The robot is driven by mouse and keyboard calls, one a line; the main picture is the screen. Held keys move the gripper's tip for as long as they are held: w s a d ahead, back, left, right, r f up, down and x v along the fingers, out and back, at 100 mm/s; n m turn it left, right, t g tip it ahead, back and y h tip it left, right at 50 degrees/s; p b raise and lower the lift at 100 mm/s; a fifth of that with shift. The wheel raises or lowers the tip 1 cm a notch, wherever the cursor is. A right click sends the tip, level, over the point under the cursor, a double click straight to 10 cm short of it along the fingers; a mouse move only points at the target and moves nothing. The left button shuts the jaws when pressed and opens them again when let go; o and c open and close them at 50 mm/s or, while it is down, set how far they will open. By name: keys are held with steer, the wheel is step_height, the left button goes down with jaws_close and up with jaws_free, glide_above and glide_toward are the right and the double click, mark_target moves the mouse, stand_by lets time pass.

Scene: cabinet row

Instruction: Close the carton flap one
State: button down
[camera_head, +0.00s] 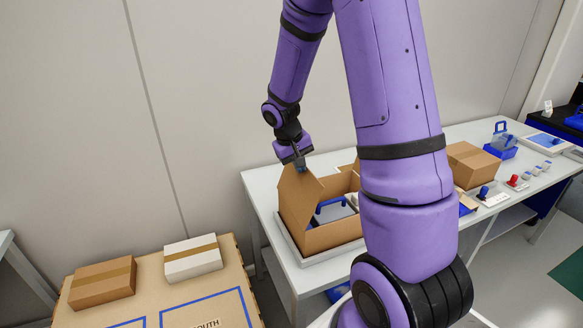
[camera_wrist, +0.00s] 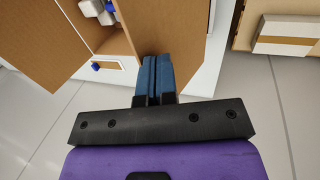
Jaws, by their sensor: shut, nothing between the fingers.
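The open brown carton (camera_head: 334,236) stands on a white table at the middle of the head view. Its left flap (camera_head: 296,196) stands upright, and another flap (camera_head: 350,168) is raised at the back. My gripper (camera_head: 301,168) is at the top of the left flap. In the wrist view, its blue fingers (camera_wrist: 154,72) are shut together with nothing between them, over a brown panel (camera_wrist: 172,26) that seems to be this flap. I cannot tell whether they touch it. A blue-handled grey item (camera_head: 334,212) lies inside the carton. My arm hides the carton's right side.
A brown box (camera_head: 103,283) and a white box (camera_head: 193,258) rest on a large carton at lower left. A wall stands behind.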

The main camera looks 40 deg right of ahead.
steer(key=s+d+f+t+y, duration=0.1)
steer(key=d+f+y, duration=0.2)
steer(key=d+y, duration=0.2)
steer(key=shift+s+d+t, duration=0.3)
steer(key=shift+s+d, duration=0.1)
steer(key=shift+d, duration=0.15)
stand_by(0.6)
steer(key=s+d+r, duration=0.1)
steer(key=d+r, duration=0.5)
steer(key=r, duration=0.3)
steer(key=shift+s+d+r, duration=0.15)
steer(key=shift+s+r, duration=0.2)
steer(key=shift+s, duration=0.05)
stand_by(0.3)
